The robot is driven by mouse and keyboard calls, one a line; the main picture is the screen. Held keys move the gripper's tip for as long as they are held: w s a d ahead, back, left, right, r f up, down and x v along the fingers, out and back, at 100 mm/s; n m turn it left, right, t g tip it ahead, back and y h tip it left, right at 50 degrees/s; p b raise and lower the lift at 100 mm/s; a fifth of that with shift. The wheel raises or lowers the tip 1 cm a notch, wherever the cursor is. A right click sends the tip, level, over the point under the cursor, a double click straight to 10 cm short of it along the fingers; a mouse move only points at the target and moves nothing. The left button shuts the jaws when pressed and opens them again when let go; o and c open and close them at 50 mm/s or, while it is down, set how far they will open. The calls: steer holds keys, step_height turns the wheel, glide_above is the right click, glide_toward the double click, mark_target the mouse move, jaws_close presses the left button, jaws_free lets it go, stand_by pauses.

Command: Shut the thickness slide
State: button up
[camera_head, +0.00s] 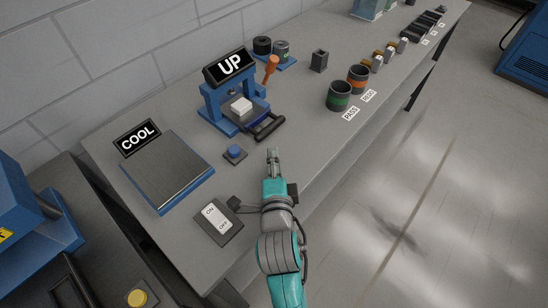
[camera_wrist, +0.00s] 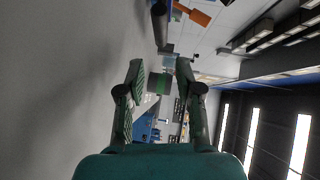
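A blue press-like device (camera_head: 217,104) with an "UP" sign (camera_head: 230,66) stands against the wall side of the bench. A dark slide with a black bar handle (camera_head: 268,128) sticks out of its front, so it looks pulled out. A white block (camera_head: 241,105) sits on the plate inside the device. My gripper (camera_head: 272,155) is in front of the handle, a little to the near side and apart from it. In the wrist view my gripper (camera_wrist: 160,78) has its fingers spread with nothing held. A dark bar (camera_wrist: 160,22), probably the handle, shows at the top there.
A blue button (camera_head: 235,153) and a "COOL" plate (camera_head: 167,169) lie to the left. An ON/OFF switch (camera_head: 218,223) is nearer. An orange lever (camera_head: 271,67) rises beside the device. Green-banded (camera_head: 338,96) and orange-banded (camera_head: 358,79) drums stand right. Bench between is clear.

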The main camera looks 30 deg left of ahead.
steer(key=shift+w+d, duration=0.1)
steer(key=shift+d, duration=0.3)
steer(key=c, duration=0.5)
steer(key=d, duration=0.3)
steer(key=d+r, duration=0.1)
steer(key=shift+w+d, duration=0.35)
jaws_close()
steer(key=shift+w, duration=0.15)
glide_toward(280, 125)
steer(key=w, duration=0.4)
steer(key=shift+w+d+f, duration=0.1)
steer(key=shift+w, duration=0.2)
steer(key=shift+a+f, duration=0.25)
steer(key=shift+a, duration=0.95)
steer(key=shift+w+a+f, duration=0.15)
steer(key=shift+a, duration=0.55)
